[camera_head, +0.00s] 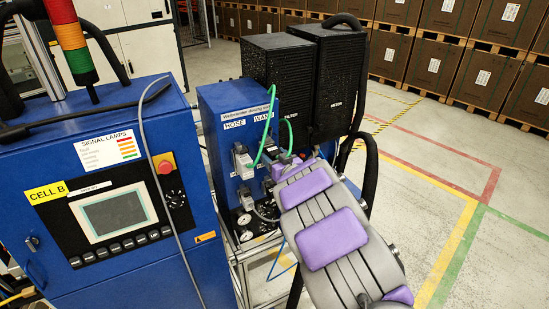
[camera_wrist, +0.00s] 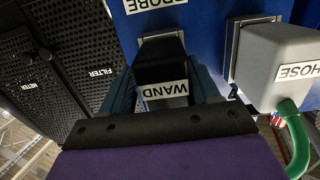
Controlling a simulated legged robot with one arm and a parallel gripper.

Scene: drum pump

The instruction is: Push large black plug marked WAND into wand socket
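In the wrist view, which is upside down, the large black plug (camera_wrist: 162,62) bears a white WAND label. My gripper (camera_wrist: 163,72) has its dark blue fingers close against both sides of the plug, so it looks shut on it. The plug's far end lies at the grey-rimmed wand socket (camera_wrist: 162,36) on the blue panel. The plug hides the opening, and I cannot tell how deep it sits.
A grey HOSE plug (camera_wrist: 275,65) with a green hose (camera_wrist: 295,140) sits close beside the wand socket. Black FILTER and METER boxes (camera_head: 283,75) stand behind the blue panel (camera_head: 210,110). A blue CELL B cabinet (camera_head: 120,270) stands at left. Open floor lies at right.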

